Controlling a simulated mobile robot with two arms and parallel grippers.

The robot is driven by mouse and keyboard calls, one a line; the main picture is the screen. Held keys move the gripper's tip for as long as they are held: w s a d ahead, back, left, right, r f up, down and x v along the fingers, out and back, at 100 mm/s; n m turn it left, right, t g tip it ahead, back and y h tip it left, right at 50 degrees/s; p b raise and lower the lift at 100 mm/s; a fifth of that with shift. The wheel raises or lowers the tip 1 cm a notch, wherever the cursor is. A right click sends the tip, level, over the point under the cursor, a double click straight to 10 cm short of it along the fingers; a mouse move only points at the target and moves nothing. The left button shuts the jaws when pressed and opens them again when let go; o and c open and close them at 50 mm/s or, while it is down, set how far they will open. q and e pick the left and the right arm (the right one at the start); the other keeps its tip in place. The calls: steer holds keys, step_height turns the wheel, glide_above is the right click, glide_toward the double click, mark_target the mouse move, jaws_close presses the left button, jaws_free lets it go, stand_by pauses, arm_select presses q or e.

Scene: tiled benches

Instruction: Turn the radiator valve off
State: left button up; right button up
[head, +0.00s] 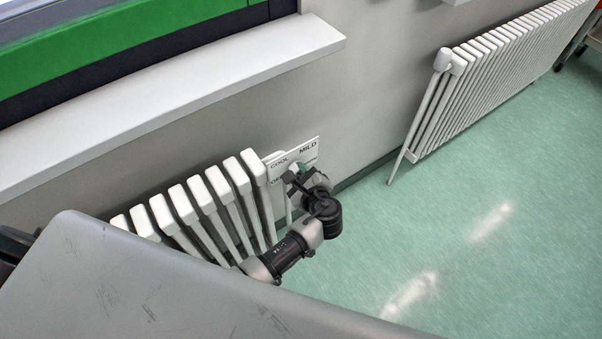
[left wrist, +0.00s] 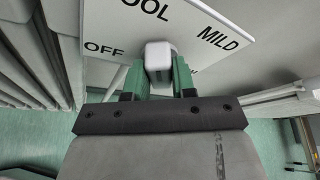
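The radiator valve (left wrist: 158,54) has a pale, rounded knob in front of a white dial plate (left wrist: 104,20). COOL, MILD and OFF can be read on the plate; its lower part is hidden behind my gripper. The plate also shows at the near radiator's right end in the head view (head: 309,149). My left gripper (left wrist: 160,80) has its green fingers on both sides of the knob, apparently touching it. In the head view my left gripper (head: 299,174) reaches the plate and covers most of the knob. The knob's exact pointing is unclear. My right gripper is not in view.
The near white radiator (head: 222,188) stands against the wall left of the plate, below a white sill (head: 190,90). A second radiator (head: 480,80) is farther along the wall at the right. The green floor (head: 470,210) between is clear.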

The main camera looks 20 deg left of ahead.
arm_select(q)
steer(key=shift+c, duration=1.4)
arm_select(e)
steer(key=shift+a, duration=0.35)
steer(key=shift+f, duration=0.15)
